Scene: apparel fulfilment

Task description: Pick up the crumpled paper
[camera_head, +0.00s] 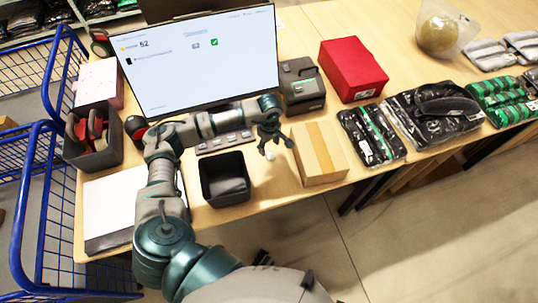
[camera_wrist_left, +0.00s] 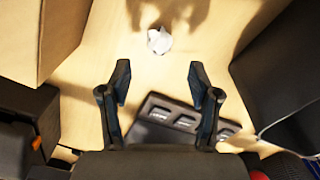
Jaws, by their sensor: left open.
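The crumpled paper is a small white ball (camera_wrist_left: 159,40) lying on the wooden table. In the head view the paper (camera_head: 270,155) is a small white spot between the black bin and the cardboard box, just below my left gripper (camera_head: 276,142). In the left wrist view my left gripper (camera_wrist_left: 158,78) is open and empty, its two fingers spread apart. The paper lies beyond the fingertips, roughly centred between them, and is not held. My right gripper does not show.
A cardboard box (camera_head: 318,153) stands right of the paper, and a black bin (camera_head: 223,197) stands to its left. A monitor (camera_head: 200,60), a dark device (camera_head: 301,85) and a red box (camera_head: 352,68) stand behind. Bagged garments (camera_head: 371,135) lie farther right.

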